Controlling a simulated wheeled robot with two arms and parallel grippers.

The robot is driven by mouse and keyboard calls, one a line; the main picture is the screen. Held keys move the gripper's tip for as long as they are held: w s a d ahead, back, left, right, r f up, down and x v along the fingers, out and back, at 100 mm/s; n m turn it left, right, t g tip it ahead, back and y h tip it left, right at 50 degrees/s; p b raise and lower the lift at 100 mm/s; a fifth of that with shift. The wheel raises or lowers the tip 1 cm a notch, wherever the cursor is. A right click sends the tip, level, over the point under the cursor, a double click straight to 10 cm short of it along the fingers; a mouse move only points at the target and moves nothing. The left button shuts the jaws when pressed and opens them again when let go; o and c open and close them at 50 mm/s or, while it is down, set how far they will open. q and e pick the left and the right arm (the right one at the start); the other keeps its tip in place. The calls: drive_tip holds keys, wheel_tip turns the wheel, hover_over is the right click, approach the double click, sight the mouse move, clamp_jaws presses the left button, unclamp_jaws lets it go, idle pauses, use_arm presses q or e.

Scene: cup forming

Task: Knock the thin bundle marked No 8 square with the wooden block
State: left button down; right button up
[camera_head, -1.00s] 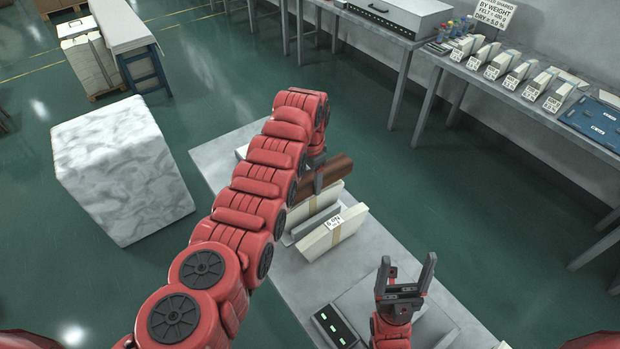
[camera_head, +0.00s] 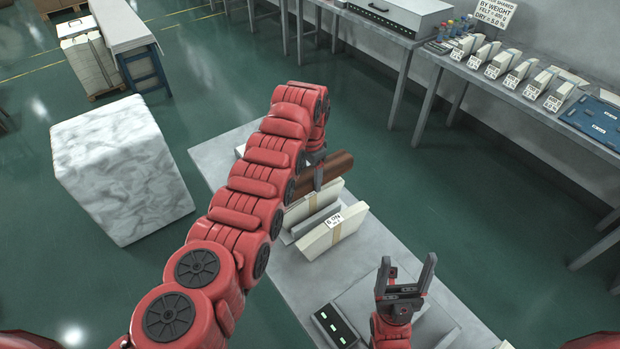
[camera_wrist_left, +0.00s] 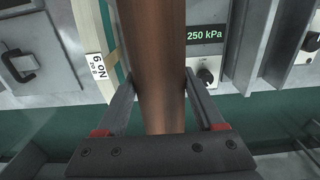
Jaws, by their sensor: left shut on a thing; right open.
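My left gripper (camera_head: 318,172) is shut on the brown wooden block (camera_head: 336,165), held across its fingers above the far part of the grey table. In the left wrist view the block (camera_wrist_left: 160,45) runs away between the fingers. A cream bundle (camera_head: 345,232) with a white tag stands nearer than the block, apart from it. Another cream bundle (camera_head: 325,196) stands close to the block. I cannot read a No 8 tag. My right gripper (camera_head: 408,264) is open and empty.
A grey upright plate (camera_head: 316,222) stands between the two cream bundles. A dark panel with lit keys (camera_head: 335,326) lies on the table's near side. A 250 kPa display (camera_wrist_left: 208,36) shows in the left wrist view. My left arm hides part of the table.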

use_arm(q)
drive_tip(key=shift+f, duration=0.15)
wheel_tip(320, 180, down, 4)
drive_tip(key=b, duration=0.2)
drive_tip(key=shift+r+b, duration=0.25)
drive_tip(key=shift+b, duration=0.1)
drive_tip(key=shift+r, duration=0.15)
drive_tip(key=shift+w+r, duration=0.1)
drive_tip(key=shift+r, duration=0.1)
drive_tip(key=shift+r+p, duration=0.45)
drive_tip(key=shift+r, duration=1.1)
drive_tip(key=shift+f, duration=0.1)
